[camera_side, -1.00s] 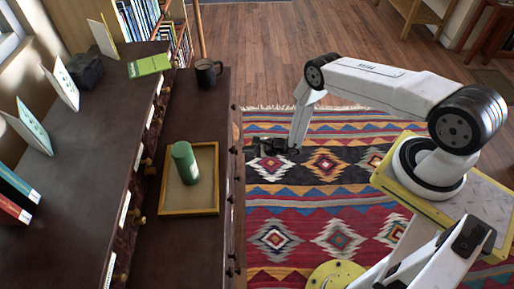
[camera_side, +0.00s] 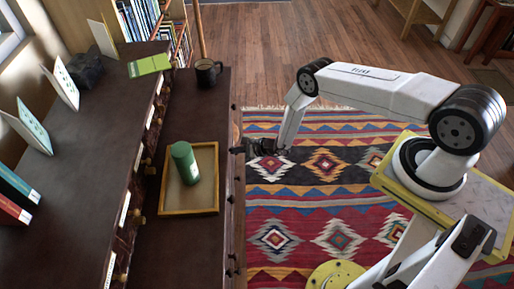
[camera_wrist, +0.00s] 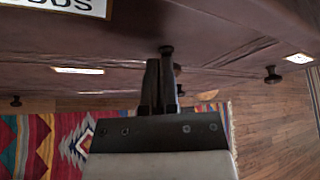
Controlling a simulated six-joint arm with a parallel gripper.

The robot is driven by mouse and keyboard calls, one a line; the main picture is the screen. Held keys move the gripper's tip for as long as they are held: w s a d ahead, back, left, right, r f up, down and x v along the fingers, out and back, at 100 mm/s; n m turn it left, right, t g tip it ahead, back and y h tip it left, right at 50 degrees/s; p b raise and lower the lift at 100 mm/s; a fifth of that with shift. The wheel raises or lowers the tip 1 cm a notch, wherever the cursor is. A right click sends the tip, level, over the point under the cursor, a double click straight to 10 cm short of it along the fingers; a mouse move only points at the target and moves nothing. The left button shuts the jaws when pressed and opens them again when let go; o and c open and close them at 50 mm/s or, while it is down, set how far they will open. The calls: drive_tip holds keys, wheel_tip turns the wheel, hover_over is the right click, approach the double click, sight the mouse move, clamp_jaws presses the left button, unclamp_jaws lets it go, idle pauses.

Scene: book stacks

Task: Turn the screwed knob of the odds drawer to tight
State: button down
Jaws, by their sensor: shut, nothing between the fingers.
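My gripper (camera_side: 243,150) is at the dark cabinet's drawer front in the side view. In the wrist view its two fingers (camera_wrist: 160,64) are together with nothing held between them. A dark round knob (camera_wrist: 166,49) shows right at the fingertips; I cannot tell if they touch it. A white label (camera_wrist: 62,7), cut off by the frame and upside down, seems to end the word "ODDS"; it is on the drawer face at upper left. How tight the knob is cannot be seen.
Other dark knobs (camera_wrist: 271,75) and label plates (camera_wrist: 78,70) line the drawer fronts. The patterned rug (camera_side: 320,190) in front is clear.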

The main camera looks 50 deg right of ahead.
drive_tip(key=shift+w+d+f, duration=0.15)
drive_tip(key=shift+f, duration=0.1)
idle(0.7)
drive_tip(key=shift+w+d+r, duration=0.2)
drive_tip(key=shift+w+d, duration=0.05)
idle(0.3)
drive_tip(key=shift+s+a+r, duration=0.15)
drive_tip(key=shift+a+r, duration=0.05)
drive_tip(key=shift+r, duration=0.15)
drive_tip(key=shift+s+d, duration=0.1)
idle(0.3)
drive_tip(key=shift+s+d, duration=2.05)
